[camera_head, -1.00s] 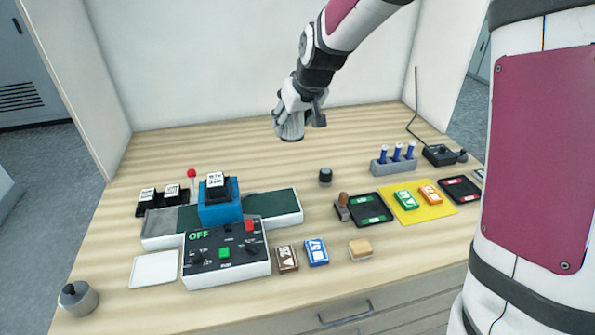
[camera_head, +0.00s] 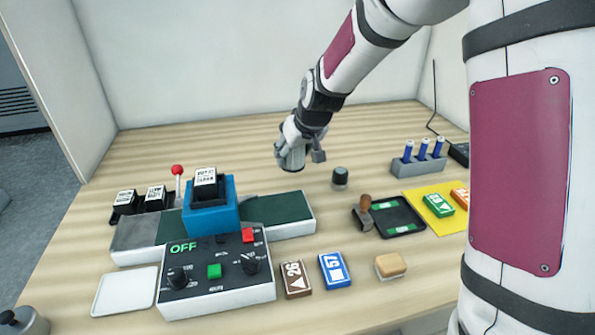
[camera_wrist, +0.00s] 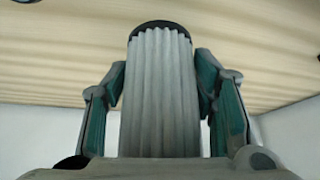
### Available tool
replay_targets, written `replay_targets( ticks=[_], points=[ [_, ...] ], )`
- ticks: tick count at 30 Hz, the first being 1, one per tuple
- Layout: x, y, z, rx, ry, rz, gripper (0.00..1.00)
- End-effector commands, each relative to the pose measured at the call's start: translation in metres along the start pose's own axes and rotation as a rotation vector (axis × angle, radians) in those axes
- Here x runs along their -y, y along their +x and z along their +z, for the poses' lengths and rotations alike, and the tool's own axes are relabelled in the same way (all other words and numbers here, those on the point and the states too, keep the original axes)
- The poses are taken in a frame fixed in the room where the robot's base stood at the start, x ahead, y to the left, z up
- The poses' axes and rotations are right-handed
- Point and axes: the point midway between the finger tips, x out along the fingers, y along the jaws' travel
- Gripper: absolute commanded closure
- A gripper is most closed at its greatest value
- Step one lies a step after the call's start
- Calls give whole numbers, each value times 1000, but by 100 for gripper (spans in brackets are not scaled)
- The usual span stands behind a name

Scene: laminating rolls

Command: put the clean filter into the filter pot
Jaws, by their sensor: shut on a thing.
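A pale grey pleated cylinder with a dark end cap, which looks like the filter (camera_wrist: 160,95), stands between the fingers of my gripper (camera_wrist: 161,72) in the wrist view. The fingers press on it from both sides. In the head view my gripper (camera_head: 303,143) holds the filter (camera_head: 291,158) above the back middle of the table, apart from the surface. A small dark-topped cylinder (camera_head: 340,178) stands on the table below and right of it. A grey metal pot with a knob (camera_head: 22,321) is partly cut off at the lower left. I cannot tell which is the filter pot.
A laminating machine (camera_head: 212,290) with a blue block (camera_head: 211,221) and a panel reading OFF stands left of the gripper. A white tray (camera_head: 124,292), number blocks (camera_head: 334,271), a dark tray (camera_head: 398,217) and a blue-topped rack (camera_head: 418,166) lie around. The table's back is clear.

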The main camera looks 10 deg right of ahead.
Motion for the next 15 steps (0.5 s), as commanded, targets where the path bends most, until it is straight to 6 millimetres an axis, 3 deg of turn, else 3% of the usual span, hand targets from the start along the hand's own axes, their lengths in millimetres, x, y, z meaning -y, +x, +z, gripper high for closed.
replay_targets(
  ticks=[15],
  points=[
    [0, 44, 28, 0, -1, -1, 76]
  ],
)
